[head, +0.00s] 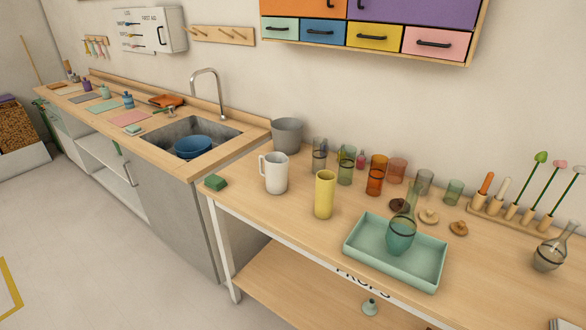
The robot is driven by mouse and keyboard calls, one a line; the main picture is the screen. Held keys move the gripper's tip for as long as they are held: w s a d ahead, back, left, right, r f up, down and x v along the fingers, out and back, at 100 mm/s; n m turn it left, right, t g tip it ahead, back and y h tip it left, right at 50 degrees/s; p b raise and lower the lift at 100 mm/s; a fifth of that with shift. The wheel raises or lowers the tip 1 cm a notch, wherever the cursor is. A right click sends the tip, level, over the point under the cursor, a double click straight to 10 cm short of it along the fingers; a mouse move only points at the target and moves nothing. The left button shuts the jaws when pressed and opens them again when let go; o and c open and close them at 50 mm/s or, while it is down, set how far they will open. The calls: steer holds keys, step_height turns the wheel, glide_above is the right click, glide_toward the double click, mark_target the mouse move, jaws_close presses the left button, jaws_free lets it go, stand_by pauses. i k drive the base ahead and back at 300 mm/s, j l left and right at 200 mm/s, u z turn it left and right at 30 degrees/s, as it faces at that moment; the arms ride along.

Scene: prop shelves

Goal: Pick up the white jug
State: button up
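The white jug (277,174) stands upright on the wooden props table, near its left end. Its handle is on its left side. A yellow cylinder vase (325,194) stands to its right and a little nearer, apart from it. A grey pot (287,134) stands behind it. My gripper is not in view.
Several coloured glasses (376,176) stand to the right. A mint tray (361,246) holds a glass carafe (403,230). The sink (225,132) holds a blue bowl (192,146).

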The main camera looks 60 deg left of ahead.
mark_target(277, 164)
steer(key=u, duration=1.75)
